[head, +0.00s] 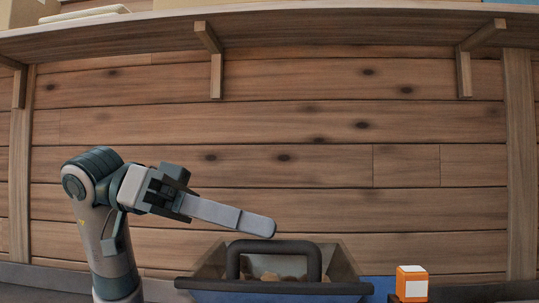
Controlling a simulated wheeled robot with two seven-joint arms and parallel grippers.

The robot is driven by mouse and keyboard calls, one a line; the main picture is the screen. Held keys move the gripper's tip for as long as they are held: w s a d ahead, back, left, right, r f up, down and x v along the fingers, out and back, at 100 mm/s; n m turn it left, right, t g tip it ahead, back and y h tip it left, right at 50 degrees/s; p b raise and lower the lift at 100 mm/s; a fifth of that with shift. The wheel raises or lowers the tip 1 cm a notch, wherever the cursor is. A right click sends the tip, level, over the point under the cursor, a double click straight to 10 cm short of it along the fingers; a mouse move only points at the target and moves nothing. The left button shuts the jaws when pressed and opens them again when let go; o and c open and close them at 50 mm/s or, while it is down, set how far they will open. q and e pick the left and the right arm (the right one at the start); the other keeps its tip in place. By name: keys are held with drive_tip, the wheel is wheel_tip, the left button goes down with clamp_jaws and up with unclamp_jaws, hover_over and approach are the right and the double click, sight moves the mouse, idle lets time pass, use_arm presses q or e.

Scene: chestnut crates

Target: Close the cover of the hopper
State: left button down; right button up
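The hopper (345,265) is at the bottom centre of the head view, cut off by the lower edge. Its sloped grey walls show, and brown contents (278,277) are visible inside, so its top is at least partly open. A dark arched handle (275,247) stands up at its middle, above a long dark bar (270,287) along the near side. I cannot tell which of these parts belong to the cover. My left gripper (255,222) is above and left of the handle, pointing right, apart from it. Its fingers overlap in this side view. My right gripper is not in view.
An orange and white box (411,284) stands right of the hopper, near a blue surface (380,287). A wooden plank wall (330,150) rises behind, with a bracketed shelf (330,28) across the top.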

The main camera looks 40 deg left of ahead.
use_arm(q)
drive_tip(key=shift+d+f, duration=0.15)
drive_tip(key=shift+f, duration=0.25)
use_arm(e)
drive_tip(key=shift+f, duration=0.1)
